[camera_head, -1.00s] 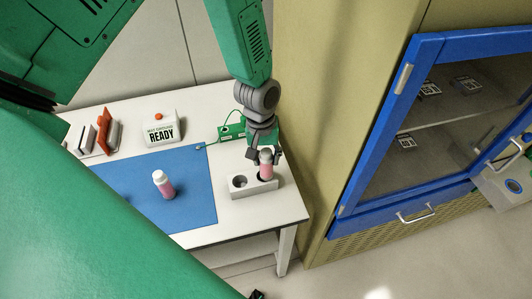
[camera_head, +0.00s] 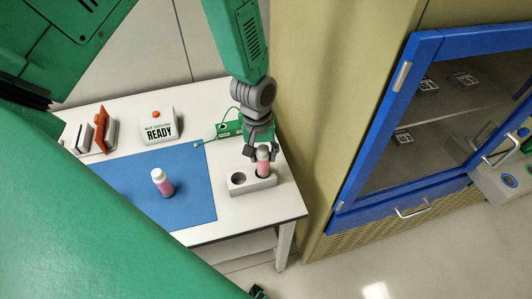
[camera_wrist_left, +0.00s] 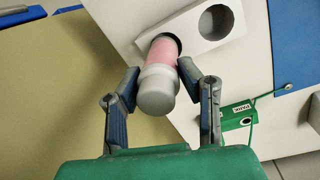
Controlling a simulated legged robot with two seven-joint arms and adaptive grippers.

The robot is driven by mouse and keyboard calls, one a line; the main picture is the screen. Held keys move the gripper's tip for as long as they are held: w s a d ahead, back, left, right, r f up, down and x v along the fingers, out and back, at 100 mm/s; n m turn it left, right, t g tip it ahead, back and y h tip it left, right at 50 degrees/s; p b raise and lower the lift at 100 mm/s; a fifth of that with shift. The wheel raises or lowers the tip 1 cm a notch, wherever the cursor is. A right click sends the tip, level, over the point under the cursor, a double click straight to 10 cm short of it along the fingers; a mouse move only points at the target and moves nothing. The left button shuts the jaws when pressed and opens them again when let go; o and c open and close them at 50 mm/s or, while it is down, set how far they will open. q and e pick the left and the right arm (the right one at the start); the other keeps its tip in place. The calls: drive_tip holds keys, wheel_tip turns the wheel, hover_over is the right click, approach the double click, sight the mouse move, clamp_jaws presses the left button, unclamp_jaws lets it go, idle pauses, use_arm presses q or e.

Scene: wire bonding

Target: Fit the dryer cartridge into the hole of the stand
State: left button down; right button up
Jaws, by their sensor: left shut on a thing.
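The dryer cartridge, a pink cylinder (camera_head: 263,167) with a pale cap, stands at the right-hand hole of the white stand (camera_head: 241,189). In the left wrist view the cartridge (camera_wrist_left: 177,51) has its pink far end at the dark hole mouth, and its pale cap faces the camera. It appears to enter the hole; the depth is hidden. My left gripper (camera_head: 262,155) is shut on the cartridge near its cap, and its fingers also show in the left wrist view (camera_wrist_left: 159,82). The stand's other hole (camera_head: 238,178) is empty. My right gripper cannot be made out.
A READY box (camera_head: 159,128), an orange-and-grey rack (camera_head: 102,133) and a green wired block (camera_head: 230,129) are on the white table (camera_head: 270,210). A yellowish cabinet wall (camera_head: 310,130) rises close to the right.

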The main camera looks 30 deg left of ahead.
sight(262, 163)
use_arm(q)
drive_tip(key=shift+a+f, duration=0.2)
drive_tip(key=shift+a, duration=0.2)
use_arm(e)
drive_tip(key=shift+a, duration=0.4)
use_arm(q)
drive_tip(key=shift+d, duration=0.1)
drive_tip(key=shift+d+f+b, duration=0.35)
drive_tip(key=shift+f, duration=0.05)
drive_tip(key=shift+a+f+b, duration=0.35)
drive_tip(key=shift+f+b, duration=0.05)
drive_tip(key=shift+f, duration=0.4)
use_arm(e)
drive_tip(key=shift+d+f, duration=0.15)
drive_tip(key=shift+f, duration=0.55)
use_arm(q)
drive_tip(key=shift+d+f+b, duration=0.25)
drive_tip(key=shift+f+b, duration=0.05)
drive_tip(key=shift+f, duration=0.05)
use_arm(e)
drive_tip(key=shift+d+f, duration=0.15)
drive_tip(key=shift+f, duration=0.15)
use_arm(q)
drive_tip(key=shift+a+f, duration=0.1)
drive_tip(key=shift+f, duration=0.25)
use_arm(e)
drive_tip(key=shift+f, duration=0.2)
use_arm(q)
drive_tip(key=c, duration=1)
unclamp_jaws()
